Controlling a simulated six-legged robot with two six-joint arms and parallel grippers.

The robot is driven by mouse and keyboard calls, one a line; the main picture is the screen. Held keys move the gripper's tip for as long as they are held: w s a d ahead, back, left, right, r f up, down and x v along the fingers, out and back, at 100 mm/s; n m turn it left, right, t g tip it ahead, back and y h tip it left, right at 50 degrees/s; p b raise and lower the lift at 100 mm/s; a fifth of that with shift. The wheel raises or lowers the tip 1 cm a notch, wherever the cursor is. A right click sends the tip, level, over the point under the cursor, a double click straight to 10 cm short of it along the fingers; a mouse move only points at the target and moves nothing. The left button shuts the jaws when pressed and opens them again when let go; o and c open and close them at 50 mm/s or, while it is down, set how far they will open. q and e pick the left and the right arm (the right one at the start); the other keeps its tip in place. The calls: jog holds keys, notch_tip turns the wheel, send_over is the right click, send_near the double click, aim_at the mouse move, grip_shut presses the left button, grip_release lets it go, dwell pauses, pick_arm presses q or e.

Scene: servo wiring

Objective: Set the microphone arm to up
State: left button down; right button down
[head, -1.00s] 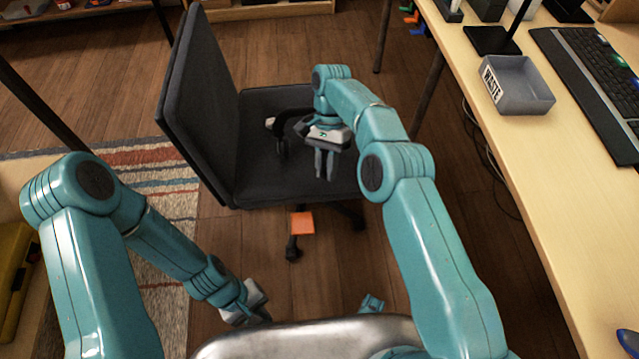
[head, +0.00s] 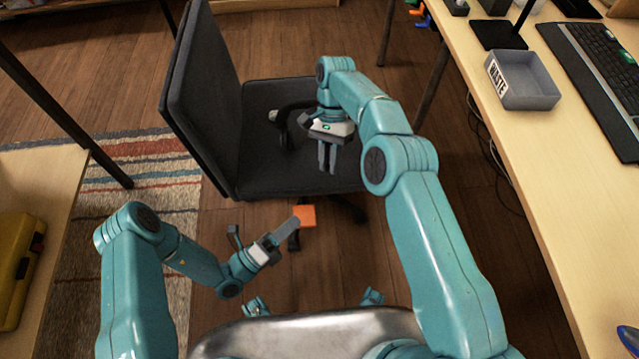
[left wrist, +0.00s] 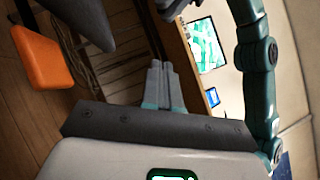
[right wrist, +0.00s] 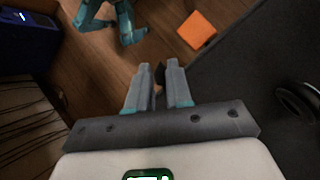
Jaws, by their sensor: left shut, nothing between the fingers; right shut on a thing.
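No microphone arm can be made out in any view. My left gripper (head: 290,226) is shut and empty, low in front of the chair, beside the orange piece. Its closed fingers show in the left wrist view (left wrist: 161,85). My right gripper (head: 328,168) points down over the chair seat. In the right wrist view my right gripper (right wrist: 158,80) is shut on a small dark thing (right wrist: 159,74), mostly hidden between the fingers; I cannot tell what it is.
An office chair (head: 262,178) stands ahead, with an orange piece (head: 305,216) at its front. The desk (head: 520,150) on the right carries a grey waste tray (head: 535,92) and a keyboard (head: 600,75). A yellow case (head: 14,265) lies at left. Wooden floor (head: 330,255) lies between.

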pick_arm(q)
jog(key=w+a+r+x, duration=0.1)
jog(key=w+x, duration=0.1)
jog(key=x, duration=1)
jog(key=shift+a, duration=0.3)
jog(key=shift+r, duration=0.1)
